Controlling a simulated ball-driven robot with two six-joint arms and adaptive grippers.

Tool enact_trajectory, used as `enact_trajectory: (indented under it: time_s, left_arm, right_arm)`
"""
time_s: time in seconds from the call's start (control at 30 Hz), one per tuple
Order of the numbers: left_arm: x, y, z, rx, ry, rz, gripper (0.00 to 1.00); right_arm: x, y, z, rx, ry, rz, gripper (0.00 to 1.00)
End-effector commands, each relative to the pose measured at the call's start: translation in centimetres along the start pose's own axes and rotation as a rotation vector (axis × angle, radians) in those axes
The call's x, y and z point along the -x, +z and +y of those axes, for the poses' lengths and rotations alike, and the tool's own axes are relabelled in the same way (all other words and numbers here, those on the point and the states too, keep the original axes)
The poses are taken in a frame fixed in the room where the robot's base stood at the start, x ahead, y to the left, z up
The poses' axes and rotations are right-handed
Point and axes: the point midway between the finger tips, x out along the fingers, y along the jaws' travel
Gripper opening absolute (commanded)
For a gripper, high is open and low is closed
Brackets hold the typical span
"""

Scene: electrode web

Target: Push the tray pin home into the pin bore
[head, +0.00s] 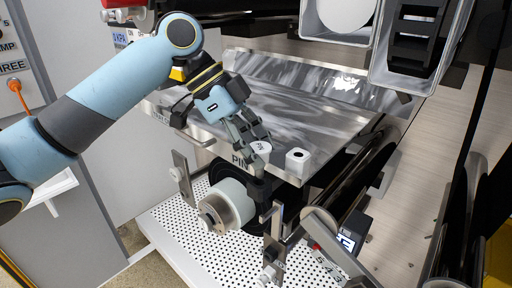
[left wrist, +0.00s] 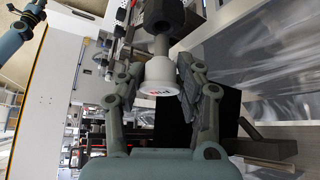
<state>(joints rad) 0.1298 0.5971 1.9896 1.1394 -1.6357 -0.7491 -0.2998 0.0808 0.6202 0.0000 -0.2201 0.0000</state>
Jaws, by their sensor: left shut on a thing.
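My left gripper (head: 256,138) is shut on this head at the front edge of the metal tray (head: 290,100). In the left wrist view the pin head (left wrist: 162,78) sits between the fingers of my left gripper (left wrist: 163,85), with a grey shaft and a black part (left wrist: 163,14) beyond it. A pale block with a dark round hole (head: 297,157) stands right of the pin on the tray's front corner. I cannot tell whether this hole is the pin bore.
A pale roll with a metal hub (head: 228,204) lies below the tray's front edge. Metal brackets (head: 275,232) and dark rollers (head: 350,190) crowd the front right. A perforated white plate (head: 165,232) lies underneath. Grey bins (head: 415,40) hang at the upper right.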

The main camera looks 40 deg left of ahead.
Motion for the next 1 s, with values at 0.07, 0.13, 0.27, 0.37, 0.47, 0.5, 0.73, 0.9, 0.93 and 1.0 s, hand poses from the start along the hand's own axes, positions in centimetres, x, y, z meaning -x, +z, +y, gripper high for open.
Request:
enact_trajectory:
  time_s: [0.07,0.13,0.27,0.37,0.47,0.5,0.73,0.9,0.93,1.0]
  left_arm:
    - [0.1,-0.1,0.0,0.000,0.000,0.000,0.00]
    - [0.0,-0.1,0.0,0.000,0.000,0.000,0.00]
    - [0.0,0.0,0.0,0.000,0.000,0.000,0.00]
    - [0.0,0.0,0.0,0.000,0.000,0.000,0.00]
    - [-0.1,0.0,0.0,0.000,0.000,0.001,0.00]
    - [-0.1,0.1,0.0,0.000,0.000,0.001,0.00]
    - [-0.6,0.4,0.0,0.000,0.000,0.001,0.00]
    - [-1.0,0.6,0.0,0.000,0.000,0.001,0.00]
    - [-1.1,0.7,0.0,0.000,0.000,0.001,0.00]
    - [-1.2,0.8,0.0,0.000,0.000,0.001,0.00]
  right_arm:
    - [0.3,0.0,0.1,0.000,0.001,0.000,0.00]
    - [0.3,0.0,0.1,0.000,0.001,0.000,0.00]
    - [0.3,0.0,0.1,0.000,0.001,0.000,0.00]
    - [0.2,0.0,0.1,0.000,0.001,0.000,0.00]
    - [0.2,0.0,0.1,0.000,0.001,0.000,0.00]
    - [0.1,0.0,0.1,0.000,0.001,0.000,0.00]
    - [-0.2,0.1,0.0,0.000,0.000,0.000,0.00]
    - [-0.4,0.1,0.0,0.000,0.000,-0.001,0.00]
    - [-0.5,0.1,0.0,0.000,0.000,-0.001,0.00]
    - [-0.6,0.1,0.0,0.000,0.000,-0.001,0.00]
